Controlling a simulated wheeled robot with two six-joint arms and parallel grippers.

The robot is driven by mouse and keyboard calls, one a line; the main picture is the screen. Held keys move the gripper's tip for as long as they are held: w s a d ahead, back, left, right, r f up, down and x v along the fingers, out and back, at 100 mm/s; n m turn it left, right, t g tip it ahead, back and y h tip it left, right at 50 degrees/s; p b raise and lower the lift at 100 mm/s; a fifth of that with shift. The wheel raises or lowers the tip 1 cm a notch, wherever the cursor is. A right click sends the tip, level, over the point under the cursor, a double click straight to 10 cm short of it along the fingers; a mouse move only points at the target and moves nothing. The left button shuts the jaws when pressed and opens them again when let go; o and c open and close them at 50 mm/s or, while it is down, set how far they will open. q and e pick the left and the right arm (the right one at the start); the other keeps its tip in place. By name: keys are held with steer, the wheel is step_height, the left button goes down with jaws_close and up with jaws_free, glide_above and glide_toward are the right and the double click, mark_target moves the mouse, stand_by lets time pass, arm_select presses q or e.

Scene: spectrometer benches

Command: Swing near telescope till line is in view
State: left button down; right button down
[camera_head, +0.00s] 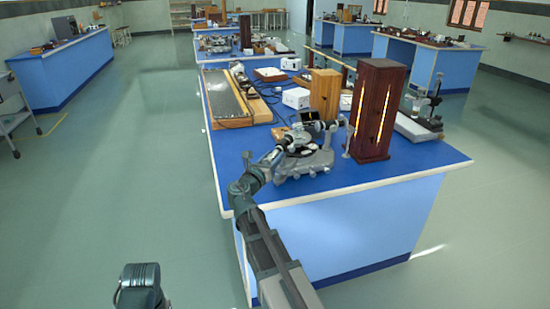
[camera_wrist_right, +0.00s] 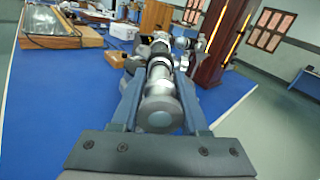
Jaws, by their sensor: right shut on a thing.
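The spectrometer (camera_head: 308,163) stands on the near end of the blue bench top, its grey base partly behind my arm. Its near telescope (camera_wrist_right: 160,85) is a grey and black tube pointing along my right wrist view, with its round eyepiece end towards the camera. My right gripper (camera_head: 284,148) reaches in from the front and is shut on this telescope, one finger on each side. A tall dark wooden lamp housing (camera_head: 376,105) with glowing slits stands just right of the spectrometer; it also shows in the right wrist view (camera_wrist_right: 222,45). My left gripper does not show.
A light wooden box (camera_head: 325,94) stands behind the spectrometer. A long ribbed panel on a wooden base (camera_head: 228,98) lies at the left of the bench. Another instrument (camera_head: 420,115) stands right of the housing. The bench top left of the spectrometer is clear.

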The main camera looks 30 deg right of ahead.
steer(key=c, duration=0.6)
jaws_free()
steer(key=v, duration=1.4)
steer(key=shift+d, duration=0.1)
